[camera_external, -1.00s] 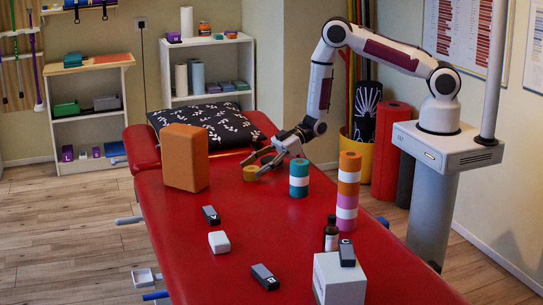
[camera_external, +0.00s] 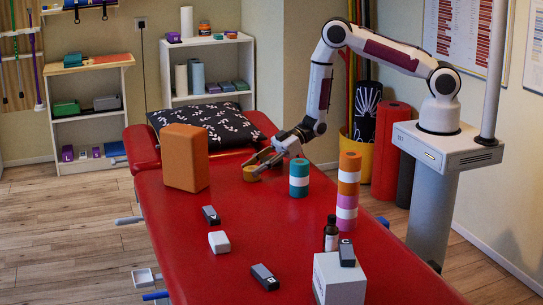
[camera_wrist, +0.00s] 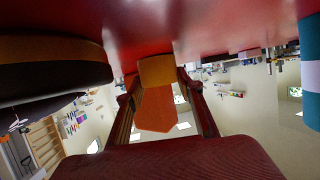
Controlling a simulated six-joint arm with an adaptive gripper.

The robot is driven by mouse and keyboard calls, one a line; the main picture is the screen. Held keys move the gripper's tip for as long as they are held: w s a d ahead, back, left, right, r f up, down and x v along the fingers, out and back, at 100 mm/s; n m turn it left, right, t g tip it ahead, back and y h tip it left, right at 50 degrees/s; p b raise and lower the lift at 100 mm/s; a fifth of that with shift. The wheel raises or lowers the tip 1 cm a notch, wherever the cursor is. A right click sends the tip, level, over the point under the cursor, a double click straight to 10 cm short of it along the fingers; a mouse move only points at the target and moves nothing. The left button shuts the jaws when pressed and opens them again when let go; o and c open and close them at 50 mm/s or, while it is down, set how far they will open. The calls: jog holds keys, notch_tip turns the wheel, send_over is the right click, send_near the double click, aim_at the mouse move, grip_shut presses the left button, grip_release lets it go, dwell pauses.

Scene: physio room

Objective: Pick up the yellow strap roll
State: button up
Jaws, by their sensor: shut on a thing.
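The yellow strap roll (camera_external: 250,175) sits low on the red treatment table (camera_external: 235,235), between the orange block and the teal roll. My gripper (camera_external: 258,165) reaches down from the right and is shut on it, partly covering it. In the wrist view the yellow roll (camera_wrist: 157,70) is between the two fingers of my gripper (camera_wrist: 160,85), against the red surface. I cannot see any gap between the roll and the table.
An orange block (camera_external: 186,158) stands left of the roll. A teal and white roll (camera_external: 299,178) stands close on the right, beside a taller orange, white and pink stack (camera_external: 348,190). A dark patterned pillow (camera_external: 205,122) lies behind. Small blocks and a bottle (camera_external: 331,234) are nearer the camera.

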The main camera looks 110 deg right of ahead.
aim_at(255, 167)
jog(key=shift+r, duration=0.1)
notch_tip(255, 167, up, 10)
dwell(0.9)
dwell(0.5)
